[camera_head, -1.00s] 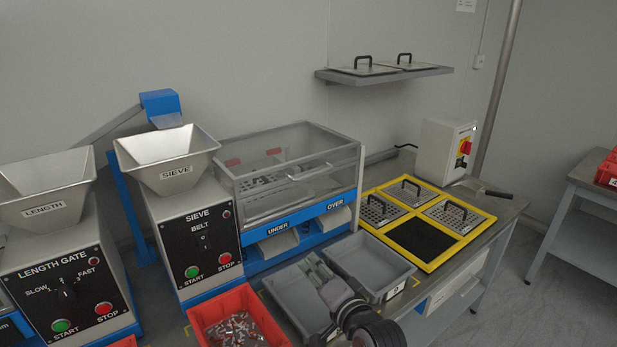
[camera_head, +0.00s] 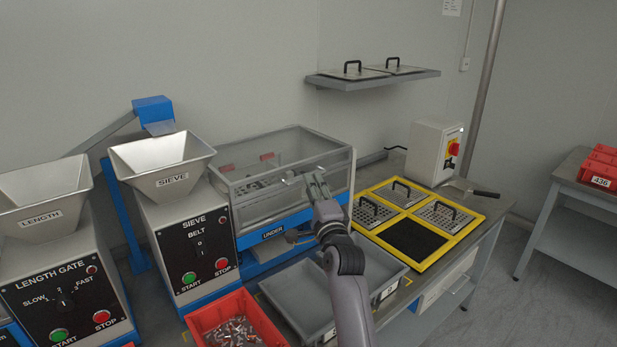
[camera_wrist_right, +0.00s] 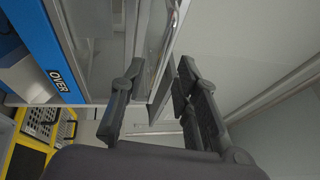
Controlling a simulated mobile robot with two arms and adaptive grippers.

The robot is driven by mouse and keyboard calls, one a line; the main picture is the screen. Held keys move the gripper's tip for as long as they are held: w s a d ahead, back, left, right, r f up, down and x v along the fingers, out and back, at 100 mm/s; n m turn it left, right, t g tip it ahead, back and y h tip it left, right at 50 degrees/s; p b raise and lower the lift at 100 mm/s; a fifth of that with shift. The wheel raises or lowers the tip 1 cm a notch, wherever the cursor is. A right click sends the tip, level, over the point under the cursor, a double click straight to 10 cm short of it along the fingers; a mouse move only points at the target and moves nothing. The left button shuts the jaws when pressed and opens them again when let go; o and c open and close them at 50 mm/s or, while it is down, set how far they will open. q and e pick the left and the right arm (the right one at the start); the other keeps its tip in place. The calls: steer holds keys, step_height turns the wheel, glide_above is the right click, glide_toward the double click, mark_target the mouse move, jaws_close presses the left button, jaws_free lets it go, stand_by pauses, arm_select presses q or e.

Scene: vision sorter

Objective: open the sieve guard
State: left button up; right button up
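The sieve guard (camera_head: 250,210) is a clear box-like cover with a grey frame on top of the sieve machine; it looks closed. Its front handle (camera_head: 292,181) is a light bar, partly hidden by my right gripper. My right gripper (camera_head: 312,178) is at the guard's front, its fingers pointing toward the handle. In the right wrist view the two dark fingers (camera_wrist_right: 160,70) stand apart, with a metal bar of the guard (camera_wrist_right: 168,45) running between or just beyond them; contact cannot be told. My left gripper is not in view.
Grey trays (camera_head: 300,305) and a red bin of small metal parts (camera_head: 258,337) stand in front of the machine. A yellow frame with sieve plates (camera_head: 437,258) lies to the right, before a white switch box (camera_head: 425,150). A shelf (camera_head: 335,84) hangs above.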

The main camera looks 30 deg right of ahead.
steer(key=shift+x, duration=2.25)
jaws_close()
